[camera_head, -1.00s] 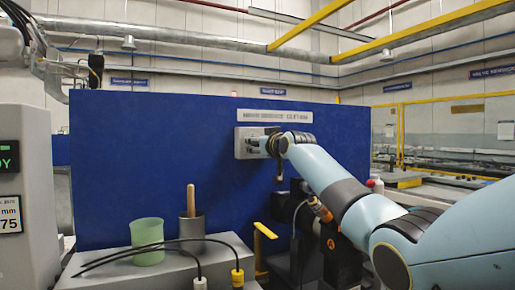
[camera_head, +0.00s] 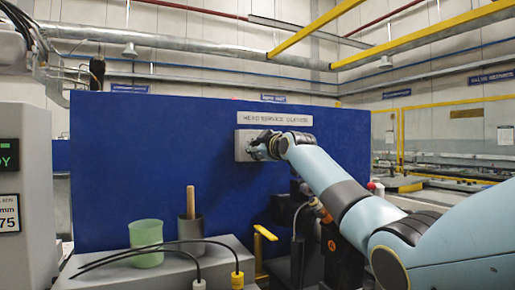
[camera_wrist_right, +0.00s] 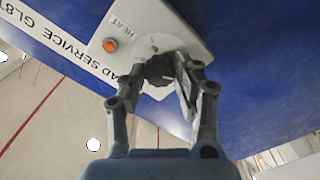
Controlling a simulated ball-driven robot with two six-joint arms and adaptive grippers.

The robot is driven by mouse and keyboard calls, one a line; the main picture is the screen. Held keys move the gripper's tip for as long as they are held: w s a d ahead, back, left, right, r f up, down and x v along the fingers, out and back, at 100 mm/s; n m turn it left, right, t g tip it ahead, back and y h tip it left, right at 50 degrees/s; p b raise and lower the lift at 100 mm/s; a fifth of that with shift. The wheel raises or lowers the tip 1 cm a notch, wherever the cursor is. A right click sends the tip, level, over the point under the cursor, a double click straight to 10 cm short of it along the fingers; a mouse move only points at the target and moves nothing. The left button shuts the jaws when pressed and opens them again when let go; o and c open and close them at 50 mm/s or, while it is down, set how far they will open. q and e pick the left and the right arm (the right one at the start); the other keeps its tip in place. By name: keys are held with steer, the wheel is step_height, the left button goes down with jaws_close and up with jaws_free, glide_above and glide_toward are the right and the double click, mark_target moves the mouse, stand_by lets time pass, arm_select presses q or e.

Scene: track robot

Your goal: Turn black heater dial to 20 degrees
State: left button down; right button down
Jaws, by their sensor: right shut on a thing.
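The black heater dial (camera_wrist_right: 158,70) shows in the right wrist view on a pale grey plate (camera_wrist_right: 140,32), marked "HEAT". A pale pointer line shows on the dial. My right gripper (camera_wrist_right: 163,78) has a finger on each side of the dial and is shut on it. In the head view the plate (camera_head: 241,146) is fixed to the blue panel (camera_head: 160,150), and my right gripper (camera_head: 262,149) is at its front, hiding the dial. I cannot read any degree marks. My left gripper does not show.
An orange lamp (camera_wrist_right: 110,45) sits on the plate beside the dial. A sign (camera_head: 275,118) is above the plate. A green cup (camera_head: 146,240), a grey pot (camera_head: 190,230) with a wooden handle and black cables stand on a grey bench (camera_head: 110,268) below.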

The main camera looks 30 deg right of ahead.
steer(key=shift+f, duration=0.25)
steer(key=c, duration=1.1)
jaws_free()
steer(key=shift+c, duration=0.2)
steer(key=shift+o, duration=0.8)
steer(key=shift+r, duration=0.1)
steer(key=shift+r, duration=0.1)
steer(key=s, duration=1.2)
steer(key=shift+a, duration=0.35)
